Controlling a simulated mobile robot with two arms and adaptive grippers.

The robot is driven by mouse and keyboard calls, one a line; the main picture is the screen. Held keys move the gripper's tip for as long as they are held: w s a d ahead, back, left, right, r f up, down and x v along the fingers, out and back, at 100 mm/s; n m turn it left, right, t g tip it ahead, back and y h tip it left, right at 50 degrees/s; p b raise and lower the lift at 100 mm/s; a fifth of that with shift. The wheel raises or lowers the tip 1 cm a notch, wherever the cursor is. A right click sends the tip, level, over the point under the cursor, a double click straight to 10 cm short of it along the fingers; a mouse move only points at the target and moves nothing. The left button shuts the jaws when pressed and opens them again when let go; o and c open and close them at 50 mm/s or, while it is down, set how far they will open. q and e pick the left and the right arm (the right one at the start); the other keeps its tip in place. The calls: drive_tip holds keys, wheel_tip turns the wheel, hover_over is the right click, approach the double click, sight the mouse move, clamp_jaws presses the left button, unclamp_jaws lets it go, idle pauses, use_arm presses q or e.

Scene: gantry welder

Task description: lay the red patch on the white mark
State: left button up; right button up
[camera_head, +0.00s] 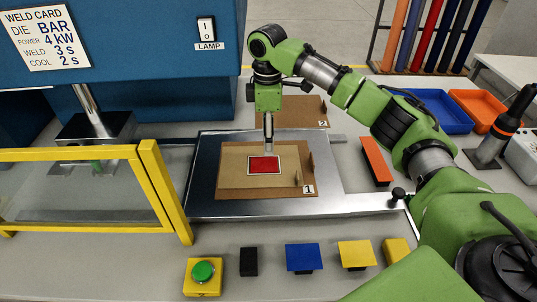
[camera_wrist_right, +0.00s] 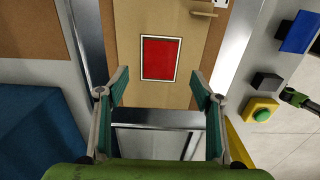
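The red patch (camera_head: 264,165) lies flat on the brown board marked 1 (camera_head: 229,187). A thin white border, the white mark (camera_wrist_right: 142,60), shows around it, with a dark line outside. In the right wrist view the red patch (camera_wrist_right: 161,58) sits inside this border, roughly squared with it. My right gripper (camera_wrist_right: 158,88) is open, with nothing between its fingers. In the head view my right gripper (camera_head: 268,143) points down just above the patch's far edge. What looks like my left gripper (camera_wrist_right: 292,97) shows small at the wrist view's right edge; its fingers are unclear.
The board lies on a metal plate (camera_head: 204,180) beside the yellow-framed clear guard (camera_head: 160,185) and the blue welder (camera_head: 130,40). A second board (camera_head: 290,108) marked 2 lies behind. A green button (camera_head: 203,272) and several coloured blocks line the front. Orange block (camera_head: 375,160) at right.

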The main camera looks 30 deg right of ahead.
drive_tip(key=shift+r, duration=1.7)
